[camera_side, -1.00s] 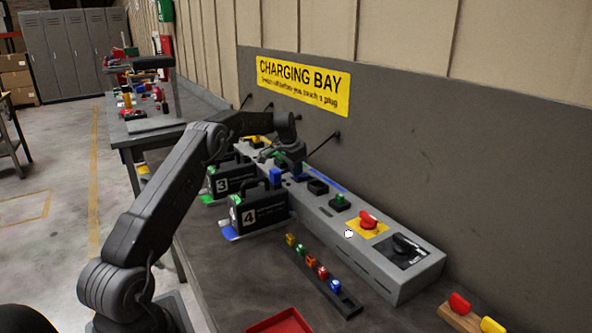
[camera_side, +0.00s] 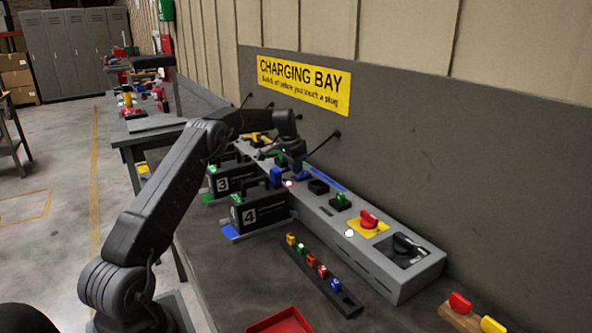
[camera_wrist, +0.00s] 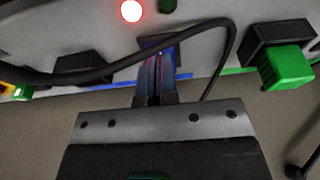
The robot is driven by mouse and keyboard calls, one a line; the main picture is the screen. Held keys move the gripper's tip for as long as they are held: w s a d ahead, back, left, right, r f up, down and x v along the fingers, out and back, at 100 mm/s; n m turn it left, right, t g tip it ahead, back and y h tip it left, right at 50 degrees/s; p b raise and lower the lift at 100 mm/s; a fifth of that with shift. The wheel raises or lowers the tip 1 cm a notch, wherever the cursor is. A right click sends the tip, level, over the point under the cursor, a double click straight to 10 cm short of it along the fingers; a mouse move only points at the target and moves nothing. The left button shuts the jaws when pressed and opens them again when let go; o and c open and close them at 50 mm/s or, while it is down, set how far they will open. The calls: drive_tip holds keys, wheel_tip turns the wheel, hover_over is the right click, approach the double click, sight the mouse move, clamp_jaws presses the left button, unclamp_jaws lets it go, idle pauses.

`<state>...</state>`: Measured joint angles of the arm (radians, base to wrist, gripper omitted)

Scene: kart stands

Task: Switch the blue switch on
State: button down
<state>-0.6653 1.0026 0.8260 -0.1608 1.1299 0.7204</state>
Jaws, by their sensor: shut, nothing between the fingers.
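The blue switch (camera_side: 302,176) is on top of the long grey charging box, beneath my gripper (camera_side: 296,164). In the wrist view, my gripper (camera_wrist: 157,62) has its fingers together over a dark frame with blue showing at it; the fingers cover most of the switch. They look to be at or very close to it; contact and the switch's tilt cannot be told. A round lamp (camera_wrist: 131,11) beside it glows red; it also shows lit in the side view (camera_side: 288,183).
Battery pack 4 (camera_side: 260,213) stands beside the box. A red knob (camera_side: 368,219) and a black knob (camera_side: 407,245) are at its near end.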

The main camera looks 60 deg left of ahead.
drive_tip(key=shift+r, duration=0.1)
drive_tip(key=v, duration=0.4)
drive_tip(key=shift+w+r, duration=0.2)
drive_tip(key=shift+r, duration=0.2)
drive_tip(key=s+r, duration=0.4)
drive_tip(key=r, duration=0.4)
drive_tip(key=shift+s, duration=0.3)
drive_tip(key=s+d+r, duration=0.3)
drive_tip(key=d, duration=0.6)
drive_tip(key=s+d+r+t, duration=0.1)
drive_tip(key=s+d+r, duration=0.2)
drive_tip(key=d, duration=0.5)
drive_tip(key=s+d+r, duration=0.3)
drive_tip(key=s+d, duration=0.1)
drive_tip(key=d, duration=0.5)
drive_tip(key=s+d+f+t, duration=0.1)
drive_tip(key=s+d+f, duration=0.3)
drive_tip(key=s, duration=0.5)
drive_tip(key=s+d+f, duration=0.4)
drive_tip(key=s+d, duration=0.4)
drive_tip(key=s, duration=0.2)
drive_tip(key=shift+d+t, duration=0.2)
drive_tip(key=shift+t, duration=0.2)
